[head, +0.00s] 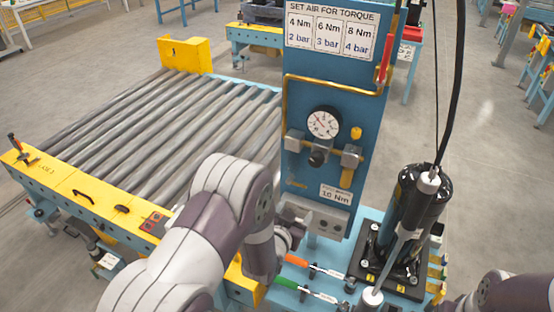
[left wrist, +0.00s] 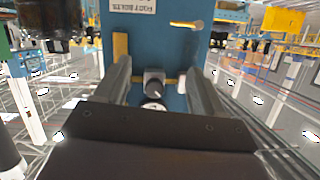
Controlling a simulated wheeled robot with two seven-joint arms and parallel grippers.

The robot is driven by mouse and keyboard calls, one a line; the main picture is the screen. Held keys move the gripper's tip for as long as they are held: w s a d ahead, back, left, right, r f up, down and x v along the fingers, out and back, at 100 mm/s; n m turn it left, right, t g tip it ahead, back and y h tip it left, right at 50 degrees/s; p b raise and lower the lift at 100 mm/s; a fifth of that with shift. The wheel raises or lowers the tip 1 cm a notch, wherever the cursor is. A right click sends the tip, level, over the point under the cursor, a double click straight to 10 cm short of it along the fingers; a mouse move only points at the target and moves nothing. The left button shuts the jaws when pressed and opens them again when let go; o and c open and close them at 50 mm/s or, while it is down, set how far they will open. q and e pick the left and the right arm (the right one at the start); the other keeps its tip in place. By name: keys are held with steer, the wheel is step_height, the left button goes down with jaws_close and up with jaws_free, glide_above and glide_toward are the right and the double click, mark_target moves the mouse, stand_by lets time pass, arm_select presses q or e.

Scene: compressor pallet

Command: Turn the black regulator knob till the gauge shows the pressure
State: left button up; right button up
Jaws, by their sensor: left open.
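The black regulator knob (head: 317,158) sits on the front of the blue panel (head: 352,90), just below the round white gauge (head: 322,122). The gauge's needle is too small to read surely. My left gripper (head: 302,222) is below the knob in the head view, apart from it. In the left wrist view, the two fingers of my left gripper (left wrist: 156,85) stand open, with the knob (left wrist: 154,88) seen between them and beyond. There the gauge (left wrist: 154,106) shows only as a white sliver above the gripper body. My right gripper is out of view.
A torque sign (head: 333,31) tops the panel; a smaller sign (head: 335,194) reads 10 Nm. A brass pipe (head: 335,84) frames the gauge. A roller conveyor (head: 170,120) lies left. Orange- and green-handled tools lie in front.

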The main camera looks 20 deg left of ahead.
mark_target(315, 163)
arm_select(q)
step_height(315, 163, up, 7)
steer(key=w+t, duration=0.2)
steer(key=t, duration=0.1)
steer(key=w+p, duration=0.1)
steer(key=w, duration=0.6)
steer(key=w+p, duration=0.1)
steer(key=w, duration=0.3)
steer(key=shift+w+d+f+p, duration=0.15)
steer(key=shift+w+d+p, duration=0.1)
steer(key=shift+d+p, duration=0.15)
steer(key=shift+w+a, duration=0.1)
steer(key=shift+w, duration=0.1)
steer(key=shift+f, duration=0.1)
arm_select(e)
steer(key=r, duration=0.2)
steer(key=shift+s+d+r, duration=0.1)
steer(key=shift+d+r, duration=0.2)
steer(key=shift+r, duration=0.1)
arm_select(q)
steer(key=c, duration=1)
